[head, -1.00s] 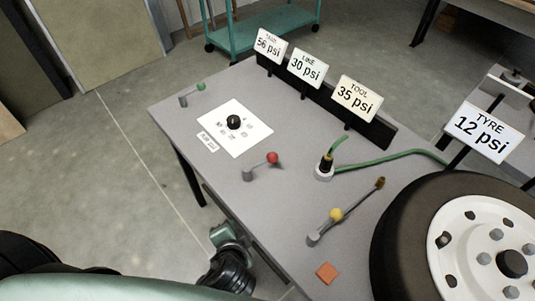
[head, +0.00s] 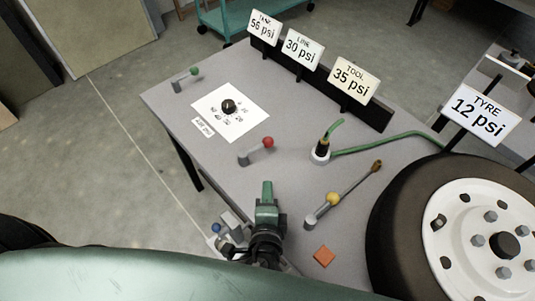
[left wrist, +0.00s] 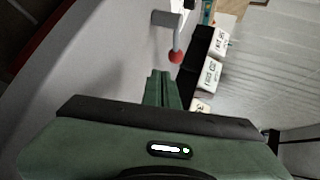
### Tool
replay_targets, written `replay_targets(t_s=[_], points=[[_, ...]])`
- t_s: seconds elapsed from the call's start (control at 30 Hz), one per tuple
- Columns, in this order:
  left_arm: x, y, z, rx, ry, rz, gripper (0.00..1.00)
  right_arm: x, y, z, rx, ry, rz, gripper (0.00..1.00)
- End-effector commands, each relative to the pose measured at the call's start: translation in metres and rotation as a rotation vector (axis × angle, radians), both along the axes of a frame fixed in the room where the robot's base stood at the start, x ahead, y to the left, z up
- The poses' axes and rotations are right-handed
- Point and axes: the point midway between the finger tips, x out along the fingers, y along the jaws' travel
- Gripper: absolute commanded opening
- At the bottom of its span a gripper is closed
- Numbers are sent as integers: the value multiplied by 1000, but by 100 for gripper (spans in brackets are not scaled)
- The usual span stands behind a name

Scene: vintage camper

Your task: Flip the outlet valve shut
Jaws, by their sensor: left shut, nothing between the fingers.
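A valve lever with a red knob (head: 267,142) stands on the grey bench, its arm running right from a grey post. Other levers have a green knob (head: 194,71) at the far left, a yellow knob (head: 333,199) nearer, and a blue knob (head: 216,228) low at the front edge. No label shows which is the outlet valve. My left gripper (head: 267,186) is shut and empty, its green fingers just in front of the red-knobbed lever, apart from it. In the left wrist view the fingertips (left wrist: 161,74) point toward the red knob (left wrist: 176,57). My right gripper is not in view.
A black dial (head: 229,106) sits on a white plate. Signs read TANK 56, LINE 30, TOOL 35 (head: 354,80) and TYRE 12 psi (head: 484,123). A green hose (head: 390,145) runs from a black fitting. A tyre (head: 400,220) lies right; an orange square (head: 324,256) lies nearby.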

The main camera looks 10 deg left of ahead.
Motion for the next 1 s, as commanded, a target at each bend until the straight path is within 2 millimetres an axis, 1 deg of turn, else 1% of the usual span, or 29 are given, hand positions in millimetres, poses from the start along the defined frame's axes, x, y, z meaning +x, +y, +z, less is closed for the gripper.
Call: replay_targets(t_s=[0.07, 0.3, 0.43, 0.47, 0.53, 0.6, 0.73, 1.0], points=[[14, 4, -2, 0, -2, 2, 0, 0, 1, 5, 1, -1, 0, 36], [61, 15, -20, 0, -1, 2, 0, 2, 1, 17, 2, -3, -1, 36], [84, 20, -30, -2, 0, 4, 0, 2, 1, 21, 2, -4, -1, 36], [90, 21, -26, -2, -1, 3, 0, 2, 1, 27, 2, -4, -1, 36], [99, 24, -23, -2, -1, 3, 0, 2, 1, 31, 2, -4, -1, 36], [107, 26, -23, -3, -1, 4, 0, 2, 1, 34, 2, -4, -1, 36], [116, 28, -23, -3, 0, 4, 0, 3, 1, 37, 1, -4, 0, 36], [118, 28, -24, -3, 1, 3, 0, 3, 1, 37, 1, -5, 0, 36]])
